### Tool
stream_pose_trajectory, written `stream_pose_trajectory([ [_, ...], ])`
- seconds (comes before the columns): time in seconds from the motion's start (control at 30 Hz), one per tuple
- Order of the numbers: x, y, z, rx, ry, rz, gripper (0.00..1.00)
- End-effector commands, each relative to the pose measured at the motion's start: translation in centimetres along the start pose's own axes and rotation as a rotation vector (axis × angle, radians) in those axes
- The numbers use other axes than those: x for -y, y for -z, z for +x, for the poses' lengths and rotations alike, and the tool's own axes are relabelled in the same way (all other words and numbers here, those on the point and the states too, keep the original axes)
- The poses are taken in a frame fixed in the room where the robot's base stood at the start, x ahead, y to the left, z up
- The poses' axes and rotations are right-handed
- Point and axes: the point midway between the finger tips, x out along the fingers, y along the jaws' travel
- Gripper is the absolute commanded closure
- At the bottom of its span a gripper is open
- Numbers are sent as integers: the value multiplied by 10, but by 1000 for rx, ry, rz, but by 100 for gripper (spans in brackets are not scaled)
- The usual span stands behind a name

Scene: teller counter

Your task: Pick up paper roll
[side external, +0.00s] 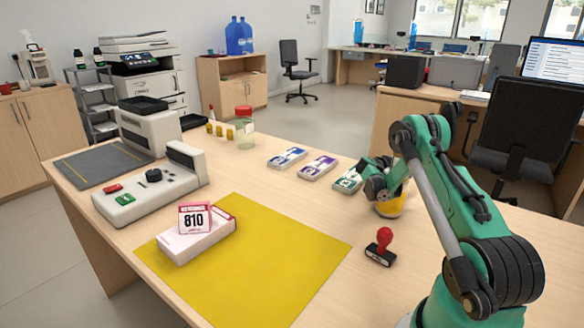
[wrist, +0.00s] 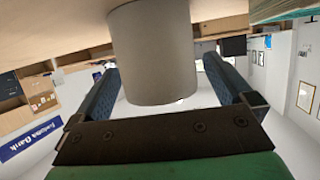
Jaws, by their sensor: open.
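In the wrist view, a plain grey-beige cylinder, which looks like the paper roll (wrist: 155,50), stands out from the top edge between and beyond the two blue fingers of my gripper (wrist: 160,66). The fingers are apart, with a visible gap on each side of the cylinder, and they do not appear to grip it. In the side view, my gripper end (side external: 374,182) is low over the right part of the counter, beside a yellow-and-white bowl-like item (side external: 390,207). I cannot make out the paper roll in the side view; my arm may hide it.
Three banded note bundles lie in a row left of my gripper, the nearest a green-marked one (side external: 347,181). A red-handled stamp (side external: 381,245) stands in front. A yellow mat (side external: 270,260) holds a box with an "810" card (side external: 194,218). A white machine (side external: 150,190) stands left.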

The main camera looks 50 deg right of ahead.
Motion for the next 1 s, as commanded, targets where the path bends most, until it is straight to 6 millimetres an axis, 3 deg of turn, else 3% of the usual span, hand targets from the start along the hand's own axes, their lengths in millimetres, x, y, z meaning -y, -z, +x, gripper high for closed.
stream_pose_trajectory([
  [0.13,0,0,0,0,0,0,3],
  [0.4,0,0,0,0,0,0,80],
  [0.43,0,0,0,-1,0,0,85],
  [0.77,0,4,-2,-1,0,0,85],
  [1.0,0,29,-13,-1,0,0,85],
])
